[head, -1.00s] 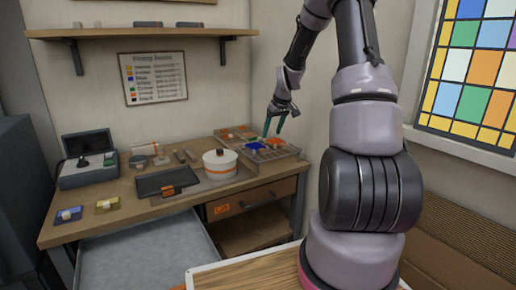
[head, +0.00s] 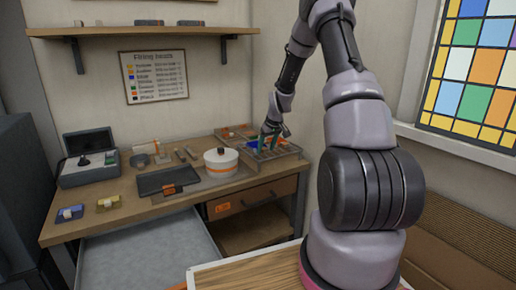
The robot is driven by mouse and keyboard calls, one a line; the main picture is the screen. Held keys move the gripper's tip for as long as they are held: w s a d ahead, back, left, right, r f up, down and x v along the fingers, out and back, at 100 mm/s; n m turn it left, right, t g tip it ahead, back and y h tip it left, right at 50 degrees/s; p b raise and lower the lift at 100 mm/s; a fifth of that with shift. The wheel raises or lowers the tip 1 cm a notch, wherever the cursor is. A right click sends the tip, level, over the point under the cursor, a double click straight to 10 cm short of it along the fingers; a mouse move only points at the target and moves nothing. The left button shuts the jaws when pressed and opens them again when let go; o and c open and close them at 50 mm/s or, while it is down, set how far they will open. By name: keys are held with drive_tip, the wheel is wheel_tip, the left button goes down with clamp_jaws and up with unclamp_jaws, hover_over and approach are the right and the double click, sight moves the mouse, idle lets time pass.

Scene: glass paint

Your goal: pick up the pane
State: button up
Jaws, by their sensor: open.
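A rack (head: 284,153) of small compartments stands at the right end of the workbench. A blue pane (head: 252,145) lies in it, partly covered by my gripper. Small orange areas, perhaps an orange pane, show beside and behind the fingers. My gripper (head: 268,146) is open and points down, its teal fingers low at the rack, just right of the blue pane. Whether the fingers stand around a pane or touch one cannot be told at this size.
Left of the rack on the workbench (head: 205,190) stand a white pot (head: 221,162) with an orange band, a dark tray (head: 167,180) and an open grey box (head: 90,168). Blue (head: 70,213) and yellow (head: 108,203) pieces lie at the left front. A shelf (head: 150,31) hangs above.

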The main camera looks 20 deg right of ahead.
drive_tip(key=shift+c, duration=0.3)
clamp_jaws()
wheel_tip(320, 180, up, 13)
idle(0.6)
